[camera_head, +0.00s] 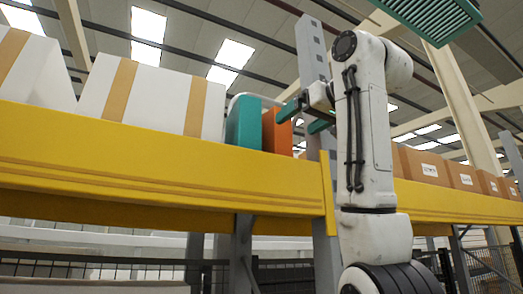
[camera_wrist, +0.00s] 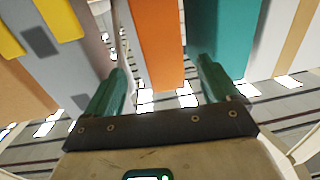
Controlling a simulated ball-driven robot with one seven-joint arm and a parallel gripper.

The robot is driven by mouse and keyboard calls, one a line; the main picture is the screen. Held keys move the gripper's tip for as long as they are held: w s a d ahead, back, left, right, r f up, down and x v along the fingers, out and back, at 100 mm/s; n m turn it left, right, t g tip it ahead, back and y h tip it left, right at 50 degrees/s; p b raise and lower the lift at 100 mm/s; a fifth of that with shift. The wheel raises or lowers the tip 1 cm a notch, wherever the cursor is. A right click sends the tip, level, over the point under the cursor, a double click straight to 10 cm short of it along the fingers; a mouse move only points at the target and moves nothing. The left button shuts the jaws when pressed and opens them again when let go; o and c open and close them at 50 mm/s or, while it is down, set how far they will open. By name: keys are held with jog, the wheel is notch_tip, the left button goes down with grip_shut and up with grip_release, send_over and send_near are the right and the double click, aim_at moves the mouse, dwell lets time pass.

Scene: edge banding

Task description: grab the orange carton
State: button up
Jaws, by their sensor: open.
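The orange carton (camera_head: 277,133) stands on the shelf just right of a teal carton (camera_head: 244,122). In the wrist view the orange carton (camera_wrist: 158,45) fills the middle, lined up with the gap between my green fingers, with visible space on both sides. My gripper (camera_head: 304,116) is open and empty, close by the orange carton in the head view; it also shows in the wrist view (camera_wrist: 163,75). I cannot tell whether the fingertips reach past the carton's near face. The lower part of the carton is hidden by the yellow beam in the head view.
The teal carton (camera_wrist: 223,40) stands close beside one finger in the wrist view. A grey rack upright (camera_head: 312,55) stands right by my gripper. A yellow beam (camera_head: 150,165) fronts the shelf. White boxes (camera_head: 150,98) sit left, brown boxes (camera_head: 425,165) right.

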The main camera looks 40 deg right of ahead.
aim_at(285, 130)
jog(key=w, duration=0.2)
jog(key=w+p, duration=0.1)
jog(key=w, duration=0.1)
jog(key=w+d+p, duration=0.1)
jog(key=w, duration=0.1)
jog(key=shift+r, duration=0.1)
jog(key=w+p, duration=0.3)
jog(key=shift+w+d+r, duration=0.25)
jog(key=shift+w, duration=0.15)
jog(key=shift+w+d+f, duration=0.1)
jog(key=shift+w, duration=0.45)
jog(key=shift+c, duration=0.3)
jog(key=c, duration=1.2)
